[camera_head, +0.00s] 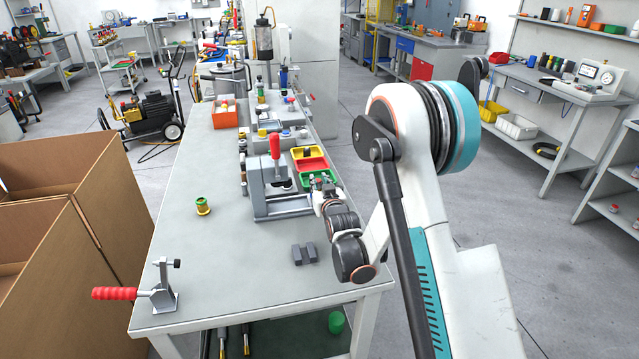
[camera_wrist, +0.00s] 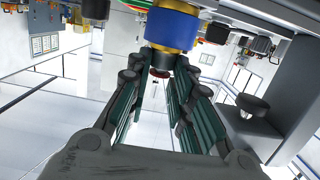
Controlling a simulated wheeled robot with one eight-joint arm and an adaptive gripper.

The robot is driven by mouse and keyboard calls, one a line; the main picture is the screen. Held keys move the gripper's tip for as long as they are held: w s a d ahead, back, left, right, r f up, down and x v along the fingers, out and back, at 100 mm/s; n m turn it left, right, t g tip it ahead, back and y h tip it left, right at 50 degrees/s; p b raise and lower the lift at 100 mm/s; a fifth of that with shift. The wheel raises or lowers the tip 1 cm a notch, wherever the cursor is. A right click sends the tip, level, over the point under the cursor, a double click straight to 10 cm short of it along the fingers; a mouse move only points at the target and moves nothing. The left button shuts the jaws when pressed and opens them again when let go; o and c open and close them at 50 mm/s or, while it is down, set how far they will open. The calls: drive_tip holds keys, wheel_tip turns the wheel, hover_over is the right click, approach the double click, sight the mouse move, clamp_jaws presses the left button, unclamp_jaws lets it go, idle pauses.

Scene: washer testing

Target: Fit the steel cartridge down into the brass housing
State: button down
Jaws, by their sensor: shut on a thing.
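The likely brass housing (camera_head: 203,206), a small gold-coloured part with a green band, stands upright on the left half of the grey bench. My gripper (camera_head: 319,188) is over the bench's right side, close to the green bin, small and partly hidden by my wrist. In the wrist view, a round part with a broad blue band, brass-coloured rings and a dark reddish end, seemingly the steel cartridge (camera_wrist: 172,30), shows at the ends of my fingers (camera_wrist: 158,68). My gripper is shut on it. The exact finger contact is hard to see. The cartridge is apart from the housing.
A grey press with a red handle (camera_head: 275,147) stands between housing and gripper. A red-handled clamp (camera_head: 115,293) is at the front left and dark blocks (camera_head: 304,254) at the front right. The bench around the housing is clear.

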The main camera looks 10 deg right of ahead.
idle(0.4)
drive_tip(key=c, duration=1.3)
unclamp_jaws()
drive_tip(key=shift+c, duration=0.2)
wheel_tip(320, 180, up, 9)
drive_tip(key=s+r+g, duration=0.3)
drive_tip(key=s+r, duration=0.4)
drive_tip(key=s, duration=0.2)
drive_tip(key=s+f+g, duration=0.3)
drive_tip(key=s+g, duration=0.3)
drive_tip(key=s, duration=3)
